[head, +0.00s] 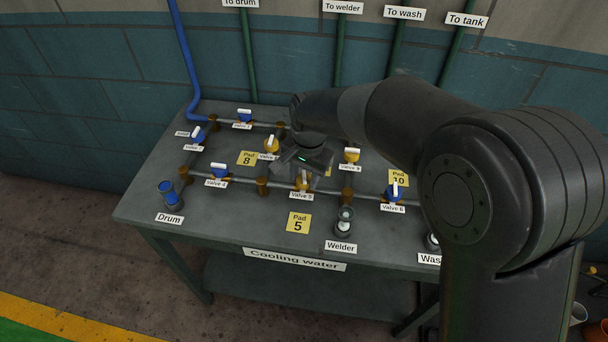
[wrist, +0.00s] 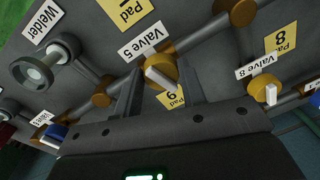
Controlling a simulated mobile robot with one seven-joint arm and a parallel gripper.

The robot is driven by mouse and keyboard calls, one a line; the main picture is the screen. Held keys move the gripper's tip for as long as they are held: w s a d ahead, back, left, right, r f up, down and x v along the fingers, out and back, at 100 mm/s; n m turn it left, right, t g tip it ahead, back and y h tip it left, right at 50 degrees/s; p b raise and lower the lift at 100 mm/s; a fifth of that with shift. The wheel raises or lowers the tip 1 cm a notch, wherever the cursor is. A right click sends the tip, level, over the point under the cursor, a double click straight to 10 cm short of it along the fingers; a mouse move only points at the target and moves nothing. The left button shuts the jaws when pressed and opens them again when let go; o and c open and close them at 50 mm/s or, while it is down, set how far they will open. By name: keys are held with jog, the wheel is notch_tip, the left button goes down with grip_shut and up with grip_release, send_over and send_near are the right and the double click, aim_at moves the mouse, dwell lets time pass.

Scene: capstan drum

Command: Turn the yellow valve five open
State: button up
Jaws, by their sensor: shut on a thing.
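Valve five (head: 303,184) is a yellow valve with a white bar handle, on the front pipe of the table behind the Pad 5 label. In the wrist view, valve five (wrist: 158,76) lies between my two fingers, and its white handle points across the pipe. My gripper (wrist: 160,84) is shut on valve five, a finger on either side. In the head view my gripper (head: 304,172) reaches down to it from behind. The exact finger contact is partly hidden by the dark gripper body.
Yellow valve 8 (head: 271,145) and yellow valve 9 (head: 352,155) stand close behind. Blue valve 4 (head: 219,171) is left and blue valve 6 (head: 394,193) right on the same pipe. The Welder sight glass (head: 345,221) stands in front.

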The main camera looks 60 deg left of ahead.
aim_at(308, 176)
jog(key=n, duration=0.3)
jog(key=shift+w+n, duration=0.1)
jog(key=shift+n, duration=0.3)
jog(key=n, duration=0.3)
jog(key=shift+n, duration=0.3)
jog(key=n, duration=0.3)
jog(key=shift+w+n+h, duration=0.1)
jog(key=shift+n+h, duration=0.2)
jog(key=shift+n, duration=1.9)
jog(key=o, duration=1)
notch_tip(308, 176, up, 11)
jog(key=w, duration=0.1)
jog(key=shift+a, duration=0.15)
